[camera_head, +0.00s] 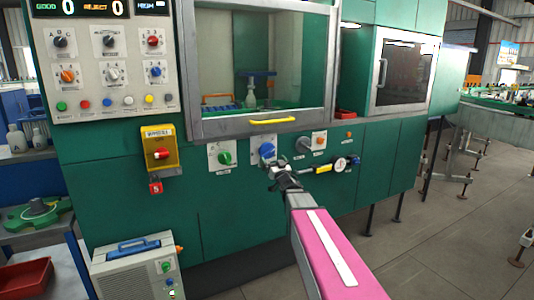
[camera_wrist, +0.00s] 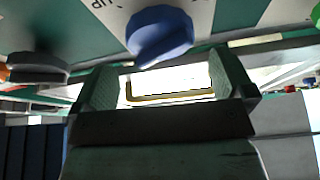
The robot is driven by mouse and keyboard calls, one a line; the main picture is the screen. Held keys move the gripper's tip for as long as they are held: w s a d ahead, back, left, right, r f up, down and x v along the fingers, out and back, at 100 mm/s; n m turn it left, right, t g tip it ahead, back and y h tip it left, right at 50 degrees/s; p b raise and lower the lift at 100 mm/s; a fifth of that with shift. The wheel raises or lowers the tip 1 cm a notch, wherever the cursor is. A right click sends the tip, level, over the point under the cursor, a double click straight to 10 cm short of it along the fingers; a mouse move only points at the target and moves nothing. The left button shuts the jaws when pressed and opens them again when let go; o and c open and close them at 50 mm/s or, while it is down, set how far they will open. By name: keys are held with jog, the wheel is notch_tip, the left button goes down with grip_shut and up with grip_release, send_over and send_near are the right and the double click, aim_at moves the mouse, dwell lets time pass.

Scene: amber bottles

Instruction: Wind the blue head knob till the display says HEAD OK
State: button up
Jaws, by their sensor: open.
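The blue head knob (camera_head: 266,150) sits on a white plate on the green machine front, below the window. In the wrist view the knob (camera_wrist: 160,35) is large, at the top middle, just beyond the fingertips and in line with the gap between them. My gripper (camera_head: 277,170) is just below the knob in the head view, partly covering its plate. In the wrist view my gripper (camera_wrist: 165,75) is open, with nothing between the green-padded fingers. The display (camera_head: 149,6) at top left is cut by the frame edge; its visible word looks like HIGH.
A green knob (camera_head: 225,158) is left of the blue one, and a grey knob (camera_head: 303,144) is right of it. A yellow switch box (camera_head: 160,150) with a red padlock hangs further left. A gauge (camera_head: 341,164) and yellow handle (camera_head: 323,169) stick out at right.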

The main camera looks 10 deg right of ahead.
aim_at(267, 152)
jog(key=x, duration=0.7)
jog(key=shift+f, duration=0.1)
jog(key=c, duration=0.7)
